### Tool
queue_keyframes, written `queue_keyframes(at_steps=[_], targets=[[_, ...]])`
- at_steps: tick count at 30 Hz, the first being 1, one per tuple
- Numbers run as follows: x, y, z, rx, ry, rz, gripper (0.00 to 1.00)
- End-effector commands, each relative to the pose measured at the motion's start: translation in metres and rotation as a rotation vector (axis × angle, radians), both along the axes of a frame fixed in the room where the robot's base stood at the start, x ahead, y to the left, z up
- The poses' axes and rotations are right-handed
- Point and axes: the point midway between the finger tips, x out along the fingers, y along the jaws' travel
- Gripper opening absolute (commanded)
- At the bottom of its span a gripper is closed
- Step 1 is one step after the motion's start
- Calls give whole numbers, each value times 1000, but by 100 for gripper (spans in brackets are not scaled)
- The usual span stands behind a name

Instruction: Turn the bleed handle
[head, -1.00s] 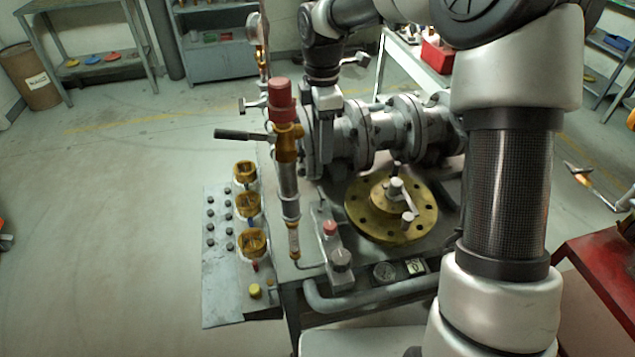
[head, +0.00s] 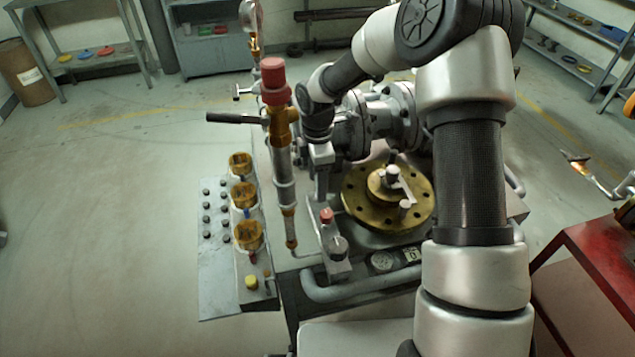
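A black lever handle (head: 236,118) sticks out left from a brass valve (head: 281,128) with a red cap, on an upright pipe. A smaller T-shaped handle (head: 241,93) is behind it. A brass flange disc (head: 371,212) carries a silver crank (head: 398,183). No label shows which handle is the bleed handle. My gripper (head: 322,187) points down just right of the upright pipe, between it and the brass disc. Its fingertips are small and partly lost against the grey metal, so its opening is unclear. I cannot tell whether it touches anything.
Grey flanged pipework (head: 385,115) stands behind my gripper. A block with a red knob (head: 326,215) and a gauge (head: 382,261) are at the bench front. A red table (head: 600,270) is at right. Floor at left is clear.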

Motion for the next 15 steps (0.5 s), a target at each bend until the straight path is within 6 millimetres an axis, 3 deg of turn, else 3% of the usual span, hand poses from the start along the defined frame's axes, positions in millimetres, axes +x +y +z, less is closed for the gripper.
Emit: queue_keyframes(at_steps=[10, 15], targets=[[0, 0, -4, 0, 0, 0, 51], [0, 0, -4, 0, 0, 0, 23]])
